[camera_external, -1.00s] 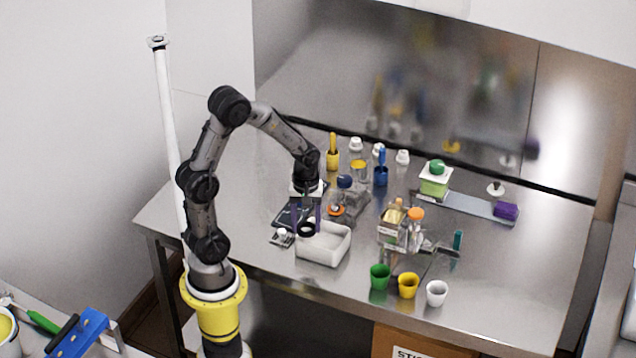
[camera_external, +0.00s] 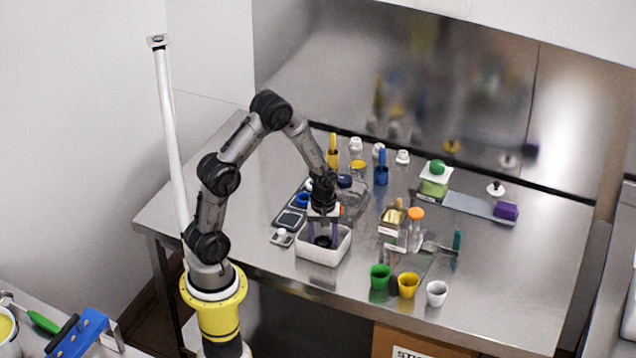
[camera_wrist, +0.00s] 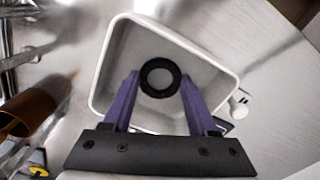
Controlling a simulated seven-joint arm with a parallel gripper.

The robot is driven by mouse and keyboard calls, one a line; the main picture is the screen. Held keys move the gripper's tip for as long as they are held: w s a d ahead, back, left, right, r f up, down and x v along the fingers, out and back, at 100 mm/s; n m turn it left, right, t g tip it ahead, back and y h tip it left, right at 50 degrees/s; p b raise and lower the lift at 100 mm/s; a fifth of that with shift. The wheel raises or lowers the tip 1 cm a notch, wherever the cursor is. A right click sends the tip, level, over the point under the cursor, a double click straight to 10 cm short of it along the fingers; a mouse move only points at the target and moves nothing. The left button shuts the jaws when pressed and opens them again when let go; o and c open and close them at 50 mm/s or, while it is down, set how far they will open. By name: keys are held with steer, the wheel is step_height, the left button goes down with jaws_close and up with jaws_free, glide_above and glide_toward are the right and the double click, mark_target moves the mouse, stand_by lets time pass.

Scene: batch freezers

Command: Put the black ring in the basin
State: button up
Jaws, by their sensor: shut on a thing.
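The black ring (camera_wrist: 160,77) is between the purple fingertips of my gripper (camera_wrist: 160,88) in the wrist view, and the gripper is shut on it. The white basin (camera_wrist: 107,72) is a rectangular open tub that lies below and around the ring in that view. In the external view my gripper (camera_external: 323,236) points down inside the outline of the basin (camera_external: 322,257), with the ring (camera_external: 323,241) low between its fingers. I cannot tell whether the ring touches the basin floor.
A scale (camera_external: 291,219) and a small white-topped item (camera_external: 282,237) stand left of the basin. A glass jar (camera_external: 357,190) is behind it. Green (camera_external: 380,276), yellow (camera_external: 408,285) and white (camera_external: 436,293) cups stand to the right front.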

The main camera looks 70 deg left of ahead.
steer(key=shift+f, duration=0.1)
steer(key=o, duration=1.3)
steer(key=s+d+r+m+t, duration=0.1)
steer(key=s+d+r+m, duration=0.2)
steer(key=r, duration=0.8)
steer(key=s+d+r+m+t, duration=0.1)
steer(key=s+d+r+m, duration=0.15)
steer(key=r, duration=0.85)
steer(key=shift+s+d+r+m+t, duration=0.7)
steer(key=shift+s+m, duration=0.65)
steer(key=shift+s, duration=0.55)
steer(key=shift+s+d+r+m+t, duration=0.5)
steer(key=shift+s+d+m, duration=0.25)
steer(key=shift+s+m, duration=0.9)
steer(key=shift+s+d+r+m+t, duration=0.65)
steer(key=shift+s+m, duration=0.4)
steer(key=shift+s, duration=1.1)
steer(key=shift+d+f, duration=0.1)
steer(key=shift+f, duration=0.05)
